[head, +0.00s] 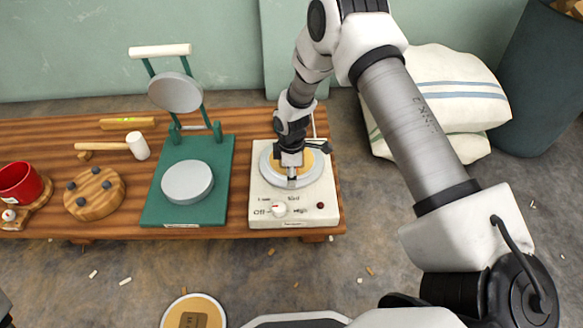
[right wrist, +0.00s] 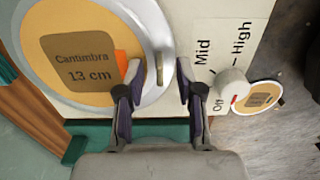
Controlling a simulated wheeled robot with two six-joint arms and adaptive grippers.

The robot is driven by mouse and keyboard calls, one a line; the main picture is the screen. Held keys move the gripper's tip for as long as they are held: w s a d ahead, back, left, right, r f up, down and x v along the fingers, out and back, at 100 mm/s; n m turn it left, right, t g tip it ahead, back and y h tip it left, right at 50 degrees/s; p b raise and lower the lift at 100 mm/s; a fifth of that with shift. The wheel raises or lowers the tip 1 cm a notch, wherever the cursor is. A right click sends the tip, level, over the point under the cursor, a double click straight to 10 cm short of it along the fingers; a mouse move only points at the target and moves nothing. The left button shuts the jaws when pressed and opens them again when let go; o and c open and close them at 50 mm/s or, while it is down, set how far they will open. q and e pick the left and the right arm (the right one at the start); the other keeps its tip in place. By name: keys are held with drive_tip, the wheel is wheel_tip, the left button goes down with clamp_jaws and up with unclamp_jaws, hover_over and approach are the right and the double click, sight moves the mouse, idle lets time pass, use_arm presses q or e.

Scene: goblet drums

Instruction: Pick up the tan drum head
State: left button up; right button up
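In the head view the tan disc (head: 318,160) is largely hidden by my right gripper (head: 291,178). In the right wrist view my right gripper (right wrist: 158,74) is open, its fingers on either side of a small metal tab (right wrist: 159,62) at the plate's right rim. I cannot tell whether they touch it. An orange patch (right wrist: 121,62) shows beside the left finger. My left gripper is not in view.
Another tan disc with a brown label (head: 175,318) lies low at the front, clear of the table. A green press (head: 218,190) stands left of the hot plate. A mallet (head: 138,146), peg board (head: 94,193) and red cup (head: 18,183) are farther left.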

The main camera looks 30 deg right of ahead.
drive_tip(key=shift+r, duration=0.15)
clamp_jaws()
